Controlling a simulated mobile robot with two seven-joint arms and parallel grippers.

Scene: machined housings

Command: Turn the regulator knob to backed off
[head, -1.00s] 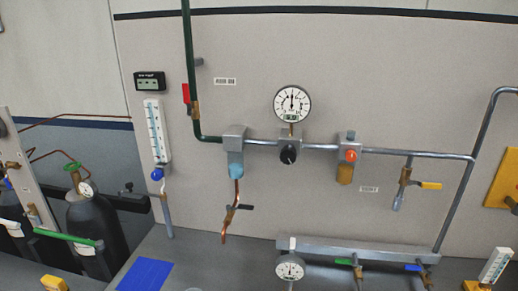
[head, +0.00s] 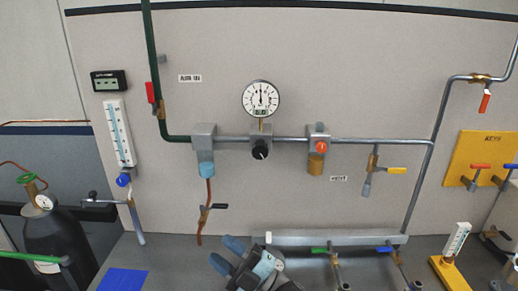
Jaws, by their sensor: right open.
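The black regulator knob (head: 260,150) sits on the front of a grey regulator body on the horizontal pipe. A light mark shows on the knob's face, toward its lower part. A round white gauge (head: 260,98) stands above it, its needle pointing about straight up. My right gripper (head: 227,253) is at the bottom centre, below the knob and well apart from it. Its two blue-tipped fingers are apart with nothing between them. My left gripper is not in view.
Left of the knob hangs a filter with a blue bowl (head: 206,170); to its right is a unit with an orange knob (head: 321,147). A yellow-handled valve (head: 397,171) is further right. A grey manifold (head: 335,239) lies below. The wall directly below the knob is clear.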

